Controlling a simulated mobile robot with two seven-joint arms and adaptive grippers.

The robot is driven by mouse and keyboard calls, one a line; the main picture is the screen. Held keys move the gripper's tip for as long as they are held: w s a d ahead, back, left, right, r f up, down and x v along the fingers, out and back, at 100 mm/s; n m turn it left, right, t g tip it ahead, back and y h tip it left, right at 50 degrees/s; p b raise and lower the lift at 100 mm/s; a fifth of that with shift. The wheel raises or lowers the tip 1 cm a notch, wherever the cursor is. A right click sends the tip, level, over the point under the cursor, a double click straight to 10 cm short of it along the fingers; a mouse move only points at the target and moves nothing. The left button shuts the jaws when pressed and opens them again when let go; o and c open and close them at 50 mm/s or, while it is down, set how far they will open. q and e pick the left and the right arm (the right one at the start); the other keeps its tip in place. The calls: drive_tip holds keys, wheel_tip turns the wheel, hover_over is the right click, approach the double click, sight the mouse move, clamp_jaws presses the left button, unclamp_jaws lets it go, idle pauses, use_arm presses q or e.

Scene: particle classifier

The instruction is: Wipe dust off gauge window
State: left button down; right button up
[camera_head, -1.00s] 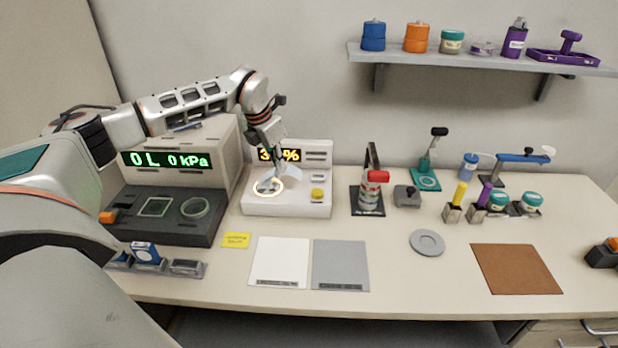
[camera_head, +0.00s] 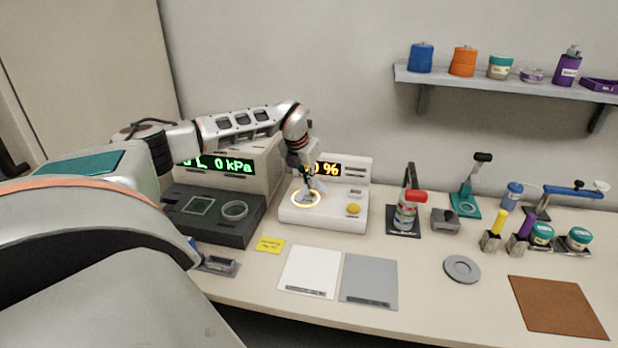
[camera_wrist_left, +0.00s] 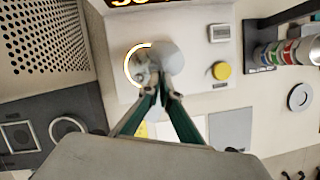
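The gauge window (camera_head: 305,199) is a round window with a glowing ring on top of the white instrument (camera_head: 330,217). In the left wrist view the ring (camera_wrist_left: 130,68) shows partly, its right side covered by a pale, thin wipe (camera_wrist_left: 166,58). My left gripper (camera_head: 309,187) is over the window, pointing down. In the left wrist view its two green fingers (camera_wrist_left: 162,92) converge at the wipe's near edge and appear shut on it. Whether the wipe touches the glass cannot be told. The amber display (camera_head: 327,169) is partly hidden by my arm. My right gripper is out of view.
A dark-based pressure instrument (camera_head: 215,215) stands left of the white one. A yellow knob (camera_head: 353,209) sits right of the window. White (camera_head: 309,270) and grey (camera_head: 369,280) mats lie in front.

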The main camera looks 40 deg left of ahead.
sight(311, 202)
use_arm(q)
drive_tip(key=shift+f+b, duration=0.75)
drive_tip(key=shift+f, duration=1.2)
drive_tip(key=c, duration=1.3)
unclamp_jaws()
drive_tip(key=shift+o, duration=0.2)
drive_tip(key=shift+f+b, duration=0.45)
drive_tip(key=shift+f, duration=0.7)
drive_tip(key=shift+d, duration=0.1)
clamp_jaws()
